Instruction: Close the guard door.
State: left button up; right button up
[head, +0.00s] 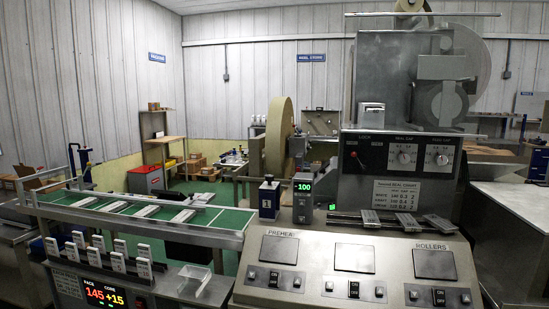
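I cannot tell for sure which part is the guard door. The grey wrapper machine (395,85) stands at right of centre. A small light metal piece (371,114) sits at the upper left of that panel. Large round reels show at the top and right of the machine. Neither of my grippers is in the head view.
A sloping control console (354,258) with switches fills the front centre. A green-bedded conveyor (150,215) lies at left, with a row of white-topped blocks (103,252) before it. A bench (515,205) stands at right.

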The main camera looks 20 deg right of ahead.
aim_at(412, 84)
jog(key=z, duration=1.5)
